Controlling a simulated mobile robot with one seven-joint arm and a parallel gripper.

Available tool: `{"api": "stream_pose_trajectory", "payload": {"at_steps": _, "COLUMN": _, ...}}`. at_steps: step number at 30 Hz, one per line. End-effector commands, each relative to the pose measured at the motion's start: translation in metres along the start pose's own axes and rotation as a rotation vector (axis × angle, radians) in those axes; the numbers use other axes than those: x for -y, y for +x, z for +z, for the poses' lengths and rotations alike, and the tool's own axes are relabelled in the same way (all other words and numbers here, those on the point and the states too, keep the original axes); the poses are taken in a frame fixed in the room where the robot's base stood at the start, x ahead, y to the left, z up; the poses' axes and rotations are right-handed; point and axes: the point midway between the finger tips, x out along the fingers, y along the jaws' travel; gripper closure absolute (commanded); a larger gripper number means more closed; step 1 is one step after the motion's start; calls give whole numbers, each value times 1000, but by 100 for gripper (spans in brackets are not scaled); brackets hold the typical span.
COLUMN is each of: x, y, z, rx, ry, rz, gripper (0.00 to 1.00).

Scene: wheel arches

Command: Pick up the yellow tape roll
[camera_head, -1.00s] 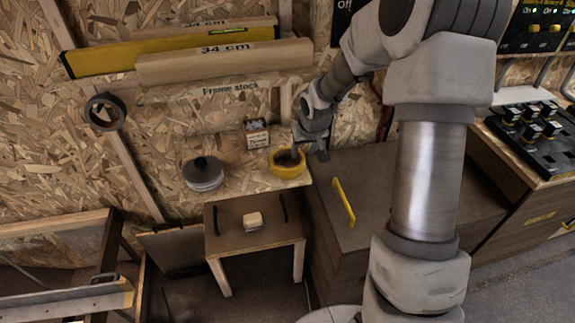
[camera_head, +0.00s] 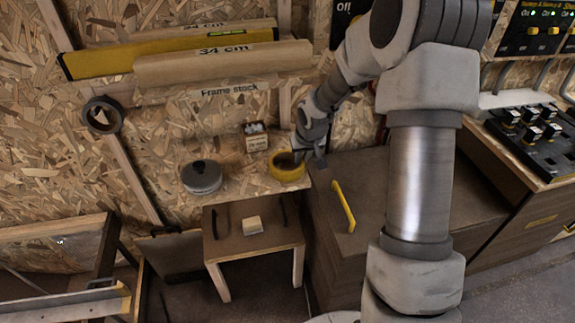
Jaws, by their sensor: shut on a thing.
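The yellow tape roll (camera_head: 286,172) is at the right end of the wooden shelf (camera_head: 235,180), below the frame stock. My gripper (camera_head: 300,156) reaches in from the upper right and is shut on the roll's right side. One finger's inner part is hard to see at this size. Whether the roll is touching the shelf or slightly above it I cannot tell.
A grey round tin (camera_head: 202,178) and a small box of items (camera_head: 256,138) stand on the shelf. A dark tape roll (camera_head: 103,115) hangs on the wall. A small table with a light block (camera_head: 252,226) is below; a brown cabinet (camera_head: 400,195) is at right.

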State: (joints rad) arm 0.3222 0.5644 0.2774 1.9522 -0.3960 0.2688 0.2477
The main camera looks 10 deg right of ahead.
Motion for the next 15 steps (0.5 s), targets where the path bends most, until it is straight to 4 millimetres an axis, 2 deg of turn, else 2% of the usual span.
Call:
{"api": "stream_pose_trajectory", "payload": {"at_steps": 7, "x": 0, "y": -3, "z": -2, "rx": -1, "ry": 0, "rz": 0, "gripper": 100}}
{"api": "stream_pose_trajectory", "payload": {"at_steps": 12, "x": 0, "y": -18, "z": -8, "rx": -3, "ry": 0, "rz": 1, "gripper": 100}}
{"api": "stream_pose_trajectory", "payload": {"at_steps": 15, "x": 0, "y": -20, "z": 5, "rx": 1, "ry": -1, "rz": 1, "gripper": 100}}
